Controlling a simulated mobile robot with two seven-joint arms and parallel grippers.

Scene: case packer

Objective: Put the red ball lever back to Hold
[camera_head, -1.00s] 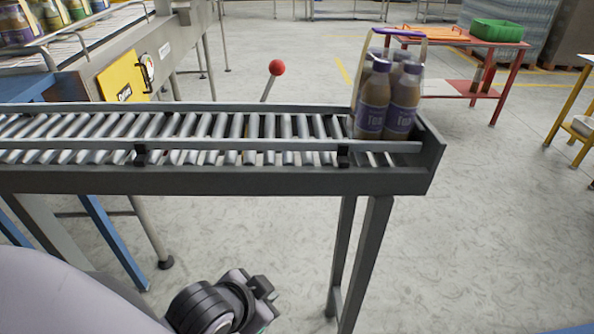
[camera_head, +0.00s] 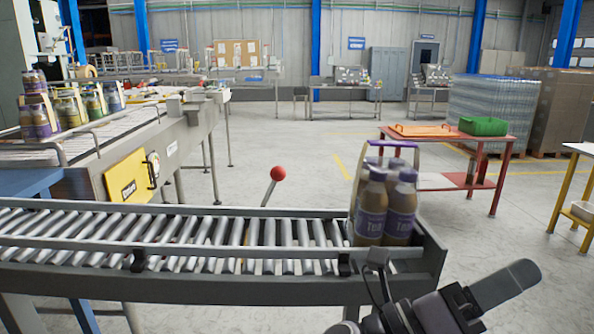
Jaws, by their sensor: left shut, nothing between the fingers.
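The red ball lever (camera_head: 278,173) stands behind the far rail of the roller conveyor, near the middle of the view. Its thin rod leans a little to the right toward the top, and its lower end is hidden by the rail. No Hold marking is readable.
The roller conveyor (camera_head: 170,283) lies between me and the lever. A pack of purple-capped tea bottles (camera_head: 371,212) stands at its right end. A yellow panel (camera_head: 128,177) is on the machine at left. A red table (camera_head: 455,142) stands behind right, with open floor around it.

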